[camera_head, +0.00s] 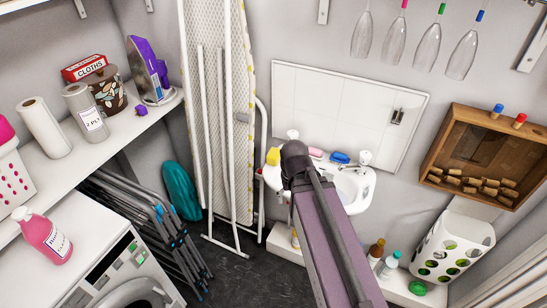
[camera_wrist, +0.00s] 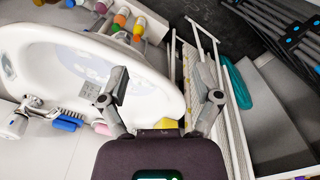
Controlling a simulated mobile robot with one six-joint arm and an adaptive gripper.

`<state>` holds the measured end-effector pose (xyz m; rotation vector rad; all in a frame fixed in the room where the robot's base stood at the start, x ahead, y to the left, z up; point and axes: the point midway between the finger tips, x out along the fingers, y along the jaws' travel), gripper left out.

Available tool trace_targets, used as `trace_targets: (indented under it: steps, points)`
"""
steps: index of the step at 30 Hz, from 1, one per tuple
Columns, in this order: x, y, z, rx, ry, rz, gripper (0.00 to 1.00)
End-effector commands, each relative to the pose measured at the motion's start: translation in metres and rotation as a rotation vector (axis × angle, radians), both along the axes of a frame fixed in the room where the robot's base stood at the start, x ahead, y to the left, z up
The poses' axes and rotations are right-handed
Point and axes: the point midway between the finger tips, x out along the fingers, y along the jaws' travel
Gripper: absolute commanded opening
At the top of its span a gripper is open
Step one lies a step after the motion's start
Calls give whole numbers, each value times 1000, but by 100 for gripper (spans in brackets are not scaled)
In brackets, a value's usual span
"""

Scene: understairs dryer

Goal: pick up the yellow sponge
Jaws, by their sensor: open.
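The yellow sponge (camera_head: 273,156) sits at the left back rim of the white sink (camera_head: 355,190) in the head view. In the wrist view the sponge (camera_wrist: 166,123) shows only as a small yellow patch, low between the fingers and partly hidden by my gripper body. My gripper (camera_wrist: 164,88) is open with its two fingers wide apart and nothing held between them. In the head view my arm covers the gripper and part of the sink.
A blue brush (camera_head: 340,157), a pink item (camera_head: 316,153) and a tap (camera_head: 364,157) are along the sink's back. An ironing board (camera_head: 237,110) leans at the left. Bottles (camera_head: 388,264) stand below the sink; a wooden box (camera_head: 483,150) hangs at the right.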

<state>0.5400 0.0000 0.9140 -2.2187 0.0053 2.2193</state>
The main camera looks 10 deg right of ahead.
Motion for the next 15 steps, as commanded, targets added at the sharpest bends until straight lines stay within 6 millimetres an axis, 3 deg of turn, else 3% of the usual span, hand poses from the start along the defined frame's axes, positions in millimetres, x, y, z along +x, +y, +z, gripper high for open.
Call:
trace_targets:
  steps: [5, 8, 15]
  points:
    - [29, 0, 6, 0, 0, -40, 100]
    - [57, -3, 11, 0, 0, -93, 100]
    - [155, -1, 28, 0, 0, -264, 100]
